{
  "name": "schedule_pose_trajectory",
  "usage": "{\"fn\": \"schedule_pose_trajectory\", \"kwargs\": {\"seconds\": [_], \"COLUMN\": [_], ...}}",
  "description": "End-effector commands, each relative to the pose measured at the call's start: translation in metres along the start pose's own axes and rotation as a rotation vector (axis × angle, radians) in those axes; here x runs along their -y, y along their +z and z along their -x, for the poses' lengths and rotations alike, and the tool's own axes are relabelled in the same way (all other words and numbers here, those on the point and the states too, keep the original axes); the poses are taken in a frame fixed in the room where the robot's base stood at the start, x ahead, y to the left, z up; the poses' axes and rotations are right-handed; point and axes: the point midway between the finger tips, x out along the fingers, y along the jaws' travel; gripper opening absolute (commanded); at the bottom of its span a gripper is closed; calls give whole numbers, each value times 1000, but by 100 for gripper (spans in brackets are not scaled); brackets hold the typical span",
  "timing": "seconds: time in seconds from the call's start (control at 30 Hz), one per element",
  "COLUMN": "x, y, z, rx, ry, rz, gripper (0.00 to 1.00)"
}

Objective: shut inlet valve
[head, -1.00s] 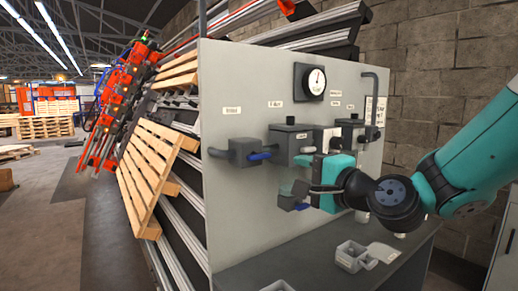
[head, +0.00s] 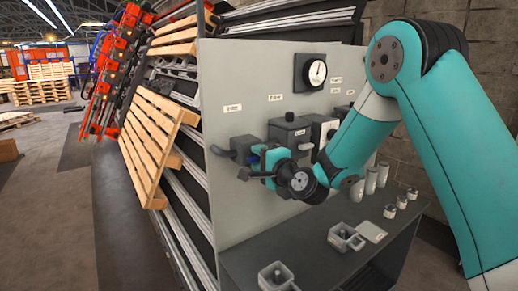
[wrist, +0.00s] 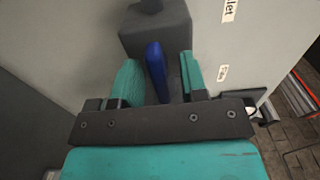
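The inlet valve (head: 243,147) is a grey block at the left of the grey panel, under a small white label. In the wrist view its dark body (wrist: 155,34) shows at the top, beside a label ending in "let". Its blue lever (wrist: 156,72) stands between the two teal fingers of my gripper (wrist: 158,78). A gap shows on each side of the lever, so my gripper is open around it and not clamped. In the head view my gripper (head: 264,158) is at the valve and hides most of the lever.
A round gauge (head: 316,71) and more grey boxes (head: 290,133) are on the panel to the right. A dark bench (head: 300,240) below holds a grey tray (head: 345,238), a second tray (head: 276,276) and several small cylinders. A wooden pallet (head: 150,145) leans at the left.

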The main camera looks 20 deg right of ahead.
Motion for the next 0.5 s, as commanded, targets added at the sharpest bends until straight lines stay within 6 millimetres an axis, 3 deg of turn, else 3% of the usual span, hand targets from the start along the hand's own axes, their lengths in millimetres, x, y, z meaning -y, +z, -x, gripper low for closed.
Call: {"fn": "schedule_pose_trajectory", "kwargs": {"seconds": [0.3,0.5], "x": [-1,-1], "y": [0,0], "z": [-3,-3], "rx": [0,0], "ry": [0,0], "rz": [-2,-1], "gripper": [40,0]}}
